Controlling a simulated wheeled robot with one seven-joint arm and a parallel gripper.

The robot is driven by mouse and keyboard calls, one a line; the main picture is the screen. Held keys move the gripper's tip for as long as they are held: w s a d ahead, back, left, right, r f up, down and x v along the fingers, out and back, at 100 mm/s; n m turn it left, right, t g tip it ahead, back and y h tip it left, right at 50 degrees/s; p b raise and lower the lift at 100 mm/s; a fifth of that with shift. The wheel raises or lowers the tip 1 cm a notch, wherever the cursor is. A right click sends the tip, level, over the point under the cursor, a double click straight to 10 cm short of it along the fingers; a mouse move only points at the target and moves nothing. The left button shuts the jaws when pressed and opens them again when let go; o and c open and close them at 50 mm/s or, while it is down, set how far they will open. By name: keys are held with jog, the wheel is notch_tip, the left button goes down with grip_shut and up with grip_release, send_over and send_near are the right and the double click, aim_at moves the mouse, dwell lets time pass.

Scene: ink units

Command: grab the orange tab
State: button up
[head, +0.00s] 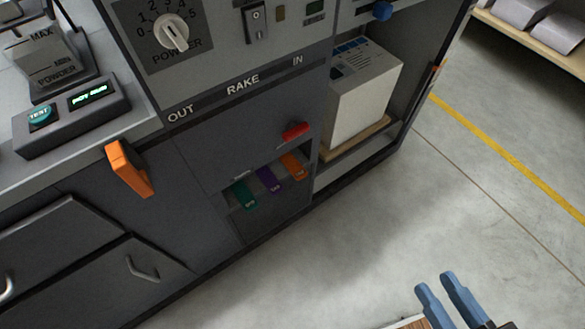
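An orange tab (294,167) sits at the right end of a row of tabs in a low opening of the dark grey cabinet, beside a purple tab (268,179) and a green tab (244,194). A small label marks its lower end. My gripper (437,283), with two blue fingers, is at the bottom right over the floor, well to the right of and apart from the tabs. A gap shows between the fingers and nothing is seen between them. The rest of my gripper is cut off by the frame edge.
A red handle (295,131) sticks out just above the tabs. A larger orange block (130,168) juts from the counter edge at left. A white box (363,92) stands in an open bay to the right.

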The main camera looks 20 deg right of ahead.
jog(key=o, duration=0.8)
jog(key=shift+n+t+y, duration=0.8)
jog(key=shift+y, duration=0.1)
jog(key=w+f+b, duration=0.3)
jog(key=w+f, duration=0.1)
jog(key=f, duration=0.3)
jog(key=w+f+b, duration=0.3)
jog(key=w+f, duration=0.2)
jog(key=f, duration=0.2)
jog(key=w+f+b, duration=0.3)
jog(key=w+f, duration=0.2)
jog(key=f, duration=0.2)
jog(key=shift+c, duration=0.2)
jog(key=shift+o, duration=0.2)
jog(key=w+f+y+b, duration=0.1)
jog(key=w+f+b, duration=0.4)
jog(key=w+f, duration=0.3)
jog(key=shift+w+a+f+n+y, duration=0.3)
jog(key=shift+w+a+f+n, duration=0.1)
jog(key=shift+w, duration=0.55)
jog(key=y+b, duration=0.2)
jog(key=b, duration=0.2)
send_near(292, 165)
jog(key=shift+w+a+n+b, duration=0.15)
jog(key=shift+w+a+b, duration=0.15)
jog(key=shift+w+b, duration=0.6)
jog(key=shift+w+a+n+b, duration=0.15)
jog(key=shift+w+a+b, duration=0.15)
jog(key=shift+w+b, duration=0.5)
